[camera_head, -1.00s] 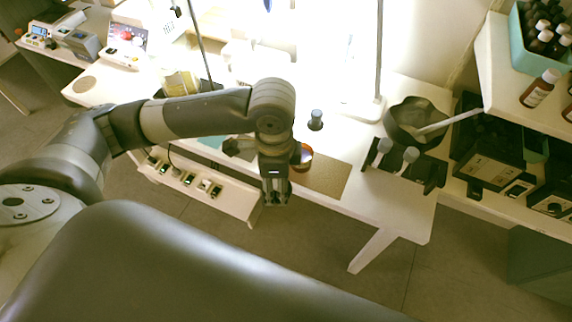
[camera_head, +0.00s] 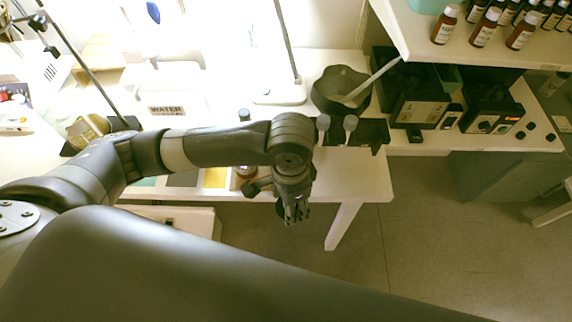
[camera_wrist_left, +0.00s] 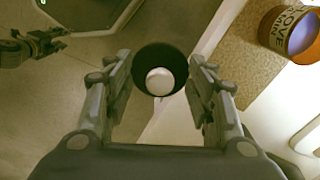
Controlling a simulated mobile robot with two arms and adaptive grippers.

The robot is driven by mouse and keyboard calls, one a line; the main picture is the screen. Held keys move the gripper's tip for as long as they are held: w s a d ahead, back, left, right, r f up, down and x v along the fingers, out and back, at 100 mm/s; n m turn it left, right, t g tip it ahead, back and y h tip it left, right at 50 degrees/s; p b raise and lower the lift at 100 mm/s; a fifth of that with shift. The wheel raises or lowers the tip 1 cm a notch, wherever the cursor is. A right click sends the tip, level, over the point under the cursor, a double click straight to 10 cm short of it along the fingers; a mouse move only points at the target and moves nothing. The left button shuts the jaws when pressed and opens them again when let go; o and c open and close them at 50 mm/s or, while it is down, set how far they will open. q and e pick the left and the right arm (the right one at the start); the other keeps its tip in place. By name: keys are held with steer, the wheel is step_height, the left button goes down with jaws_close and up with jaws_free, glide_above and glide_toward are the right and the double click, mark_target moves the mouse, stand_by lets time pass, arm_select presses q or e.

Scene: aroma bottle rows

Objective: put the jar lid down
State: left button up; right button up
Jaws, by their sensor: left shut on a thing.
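My left gripper (camera_head: 292,212) hangs at the front edge of the white table, over the floor in the head view. In the left wrist view its two fingers (camera_wrist_left: 160,88) are shut on the jar lid, a round black disc (camera_wrist_left: 142,82) with a pale round middle. An open jar (camera_wrist_left: 290,32) with an orange rim and a printed label shows at the top right of the wrist view, apart from the lid. It also stands left of the gripper in the head view (camera_head: 246,172). What looks like my right gripper (camera_wrist_left: 34,46) shows at the wrist view's upper left.
The white table (camera_head: 360,180) holds a dark bowl with a rod (camera_head: 340,92), a black holder with two pale-headed tools (camera_head: 365,135) and a lamp base (camera_head: 279,93). A shelf with brown bottles (camera_head: 484,30) is at the upper right. A tan mat (camera_wrist_left: 232,60) lies beside the jar.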

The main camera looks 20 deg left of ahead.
arm_select(q)
steer(key=w+a, duration=0.1)
steer(key=w, duration=0.2)
steer(key=w+a, duration=0.2)
steer(key=w, duration=0.2)
steer(key=w+a+f, duration=0.1)
steer(key=w+a, duration=0.1)
steer(key=w, duration=0.2)
steer(key=shift+w+f, duration=0.1)
steer(key=shift+f, duration=1.75)
steer(key=shift+f+p, duration=0.1)
steer(key=shift+p, duration=0.2)
steer(key=o, duration=0.9)
step_height(320, 180, up, 12)
steer(key=shift+r, duration=0.15)
